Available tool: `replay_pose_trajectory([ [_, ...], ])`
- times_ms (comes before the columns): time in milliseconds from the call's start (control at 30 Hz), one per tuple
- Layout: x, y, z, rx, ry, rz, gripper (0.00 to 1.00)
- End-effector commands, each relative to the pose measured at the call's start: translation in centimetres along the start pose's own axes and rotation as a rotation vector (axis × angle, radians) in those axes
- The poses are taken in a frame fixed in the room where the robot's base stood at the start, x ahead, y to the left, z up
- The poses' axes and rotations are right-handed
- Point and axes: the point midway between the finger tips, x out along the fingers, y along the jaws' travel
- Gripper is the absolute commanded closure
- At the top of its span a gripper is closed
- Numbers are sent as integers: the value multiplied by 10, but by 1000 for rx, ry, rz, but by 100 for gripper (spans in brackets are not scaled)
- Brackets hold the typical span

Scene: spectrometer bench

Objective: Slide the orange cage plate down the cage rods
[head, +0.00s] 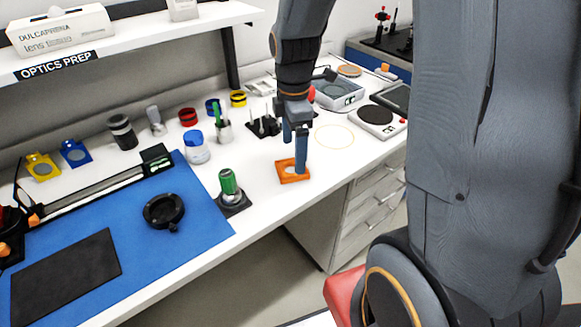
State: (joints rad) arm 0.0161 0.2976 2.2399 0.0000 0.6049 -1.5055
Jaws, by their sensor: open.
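The orange cage plate (283,178), a square with a hole, lies at the white bench's front edge. My gripper (295,158) points down over it with its fingers apart. The nearer finger overlaps the plate's right part in the picture; I cannot tell whether it touches. The cage rods (264,124) appear to be the short pale posts standing upright on a dark base, behind and left of my gripper. My gripper hides part of that base's right side.
A green-topped post (229,184) stands left of the plate. A white jar with a blue lid (196,147) and a cup of tools (222,129) stand behind. A round-topped scale (376,117) is at right. Bench inside the thin orange ring (334,137) is clear.

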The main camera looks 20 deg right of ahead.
Motion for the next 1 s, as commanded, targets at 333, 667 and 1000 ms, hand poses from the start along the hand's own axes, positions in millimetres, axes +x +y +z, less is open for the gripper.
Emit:
replay_pose_trajectory([
  [333,36,0,-4,-1,0,-3,16],
  [667,50,1,-5,-3,0,1,16],
  [1000,50,1,-5,-3,0,1,54],
])
